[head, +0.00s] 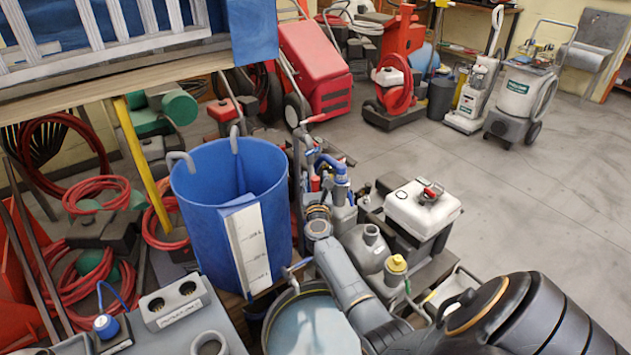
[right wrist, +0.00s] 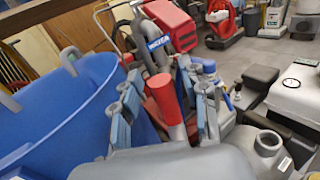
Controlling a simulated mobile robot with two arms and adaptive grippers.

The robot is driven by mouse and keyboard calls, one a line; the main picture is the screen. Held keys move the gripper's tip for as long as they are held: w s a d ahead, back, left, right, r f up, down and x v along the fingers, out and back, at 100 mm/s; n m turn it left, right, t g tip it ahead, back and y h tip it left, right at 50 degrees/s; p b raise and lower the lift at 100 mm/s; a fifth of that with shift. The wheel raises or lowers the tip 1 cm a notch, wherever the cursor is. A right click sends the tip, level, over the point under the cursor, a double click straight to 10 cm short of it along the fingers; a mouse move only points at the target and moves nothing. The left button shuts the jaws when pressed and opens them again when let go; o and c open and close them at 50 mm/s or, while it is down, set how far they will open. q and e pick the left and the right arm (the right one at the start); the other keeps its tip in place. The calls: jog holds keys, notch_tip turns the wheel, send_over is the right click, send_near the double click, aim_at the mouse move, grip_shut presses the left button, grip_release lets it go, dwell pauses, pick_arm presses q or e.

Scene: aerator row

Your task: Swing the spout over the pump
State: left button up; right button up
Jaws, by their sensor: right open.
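A red cylinder (right wrist: 162,93) on a grey pipe (right wrist: 178,130) stands between the fingers of my right gripper (right wrist: 163,105) in the right wrist view; it may be the spout's grip. The fingers are apart, with room beside the cylinder, and no clamping shows. In the head view my right gripper (head: 318,212) reaches in among the fittings beside the blue tub, with a small red part (head: 315,183) near it. A blue curved fitting (head: 329,163) stands just behind. I cannot tell for certain which part is the pump. My left gripper is not in view.
A blue tub (head: 190,230) stands close left of the gripper. A grey jug (head: 365,248), a yellow-capped bottle (head: 396,266) and a white-topped machine (head: 420,208) crowd the right. A round basin (head: 310,325) lies in front. Open floor (head: 535,200) is at the far right.

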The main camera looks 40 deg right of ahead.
jog(key=shift+w+d, duration=0.15)
grip_shut()
jog(key=shift+f, duration=0.1)
